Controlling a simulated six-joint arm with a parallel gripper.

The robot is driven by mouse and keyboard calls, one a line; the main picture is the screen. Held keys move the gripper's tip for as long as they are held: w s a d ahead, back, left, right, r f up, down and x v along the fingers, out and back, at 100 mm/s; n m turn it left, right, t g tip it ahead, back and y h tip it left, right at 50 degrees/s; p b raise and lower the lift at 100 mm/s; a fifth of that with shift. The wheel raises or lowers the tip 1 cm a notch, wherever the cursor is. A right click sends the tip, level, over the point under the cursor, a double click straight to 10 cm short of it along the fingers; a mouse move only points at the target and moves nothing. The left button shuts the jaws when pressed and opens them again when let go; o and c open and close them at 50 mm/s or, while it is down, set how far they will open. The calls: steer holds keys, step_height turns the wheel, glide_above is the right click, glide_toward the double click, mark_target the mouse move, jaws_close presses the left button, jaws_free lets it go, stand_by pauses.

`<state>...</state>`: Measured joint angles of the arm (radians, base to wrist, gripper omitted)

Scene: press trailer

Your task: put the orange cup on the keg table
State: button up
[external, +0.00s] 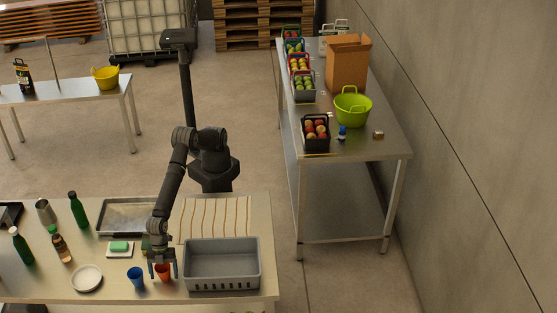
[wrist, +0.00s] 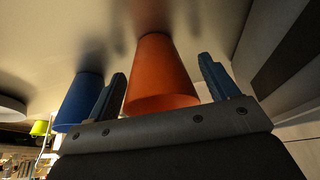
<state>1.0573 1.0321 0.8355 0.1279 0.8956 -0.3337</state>
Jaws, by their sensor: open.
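The orange cup (external: 162,272) stands on the front table (external: 215,298), just left of the grey tub. My gripper (external: 162,266) points down at the cup, with its fingers around it and part of the cup hidden. In the wrist view, the orange cup (wrist: 158,75) sits between the two blue fingers of my gripper (wrist: 162,85); gaps show on both sides, so the fingers are open and not closed on it. No keg shows clearly, and I cannot tell which table is the keg table.
A blue cup (external: 136,278) stands close to the left; it also shows in the wrist view (wrist: 78,102). The grey tub (external: 222,282) is close on the right. A side table (external: 345,143) holds fruit crates; another (external: 60,90) holds a yellow basket.

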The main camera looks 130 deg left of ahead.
mark_target(163, 277)
steer(key=v, duration=1.1)
steer(key=shift+r, duration=0.3)
steer(key=shift+a, duration=0.1)
steer(key=x, duration=1.2)
steer(key=shift+s+f, duration=0.1)
steer(key=shift+f, duration=0.05)
step_height(163, 277, up, 3)
steer(key=shift+f, duration=0.15)
steer(key=shift+r, duration=0.75)
